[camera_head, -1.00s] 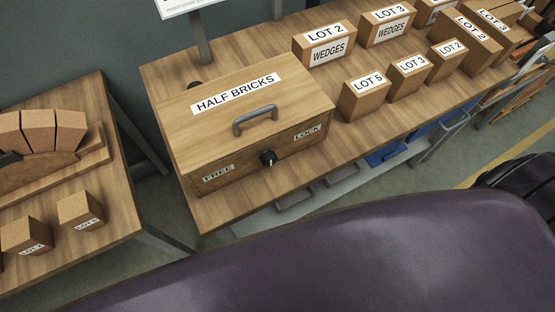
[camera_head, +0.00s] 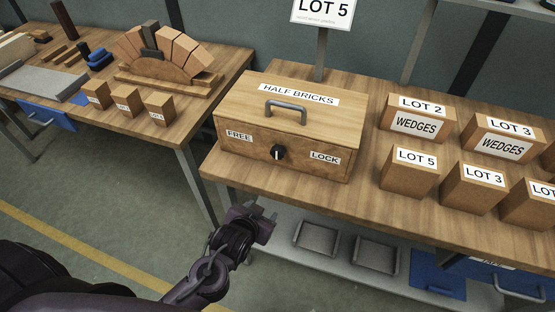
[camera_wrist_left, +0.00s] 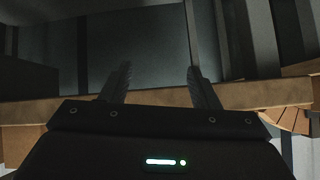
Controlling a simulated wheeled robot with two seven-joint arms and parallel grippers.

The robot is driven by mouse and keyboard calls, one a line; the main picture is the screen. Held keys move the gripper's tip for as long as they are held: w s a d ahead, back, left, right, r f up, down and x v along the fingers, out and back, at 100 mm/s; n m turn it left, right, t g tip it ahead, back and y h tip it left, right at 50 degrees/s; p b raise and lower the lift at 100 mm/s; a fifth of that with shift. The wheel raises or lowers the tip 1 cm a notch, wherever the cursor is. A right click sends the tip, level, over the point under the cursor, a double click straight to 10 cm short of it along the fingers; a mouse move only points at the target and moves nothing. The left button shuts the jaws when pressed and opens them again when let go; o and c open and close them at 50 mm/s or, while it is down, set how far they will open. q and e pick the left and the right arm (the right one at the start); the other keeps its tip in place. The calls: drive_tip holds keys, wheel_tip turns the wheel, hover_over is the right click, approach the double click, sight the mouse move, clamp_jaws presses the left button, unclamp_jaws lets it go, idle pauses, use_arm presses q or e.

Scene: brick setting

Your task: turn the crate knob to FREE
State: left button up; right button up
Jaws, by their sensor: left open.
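The HALF BRICKS crate (camera_head: 230,108) is a wooden box with a grey handle (camera_head: 287,108) on its lid. It stands on the workbench in the head view. Its black knob (camera_head: 278,152) sits mid-front, between the FREE label (camera_head: 239,136) on the left and the LOCK label (camera_head: 325,159) on the right. The knob's pale mark is small and its direction is hard to tell. My left gripper (camera_head: 262,218) is below and in front of the crate, apart from the knob. In the left wrist view its fingers (camera_wrist_left: 158,72) are spread and empty. My right gripper is not in view.
LOT 2 (camera_head: 417,120) and LOT 3 (camera_head: 505,138) wedge boxes and several smaller lot boxes stand right of the crate. A LOT 5 sign (camera_head: 322,12) rises behind. A lower shelf holds grey trays (camera_head: 316,238). A second table (camera_head: 205,115) stands left, across a gap.

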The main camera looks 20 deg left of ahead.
sight(277, 155)
use_arm(q)
drive_tip(key=shift+t+h, duration=0.3)
drive_tip(key=shift+t, duration=0.2)
drive_tip(key=r, duration=0.2)
drive_tip(key=d+r, duration=0.1)
drive_tip(key=r, duration=0.2)
drive_tip(key=shift+d+r, duration=0.15)
drive_tip(key=shift+r, duration=0.05)
wheel_tip(277, 155, up, 7)
drive_tip(key=w+t, duration=0.2)
drive_tip(key=t, duration=0.5)
drive_tip(key=shift+m, duration=0.4)
drive_tip(key=w, duration=0.6)
drive_tip(key=shift+w+r+p, duration=0.15)
drive_tip(key=shift+w+p, duration=0.05)
drive_tip(key=shift+p, duration=0.2)
drive_tip(key=shift+w+d, duration=0.1)
drive_tip(key=shift+w, duration=0.35)
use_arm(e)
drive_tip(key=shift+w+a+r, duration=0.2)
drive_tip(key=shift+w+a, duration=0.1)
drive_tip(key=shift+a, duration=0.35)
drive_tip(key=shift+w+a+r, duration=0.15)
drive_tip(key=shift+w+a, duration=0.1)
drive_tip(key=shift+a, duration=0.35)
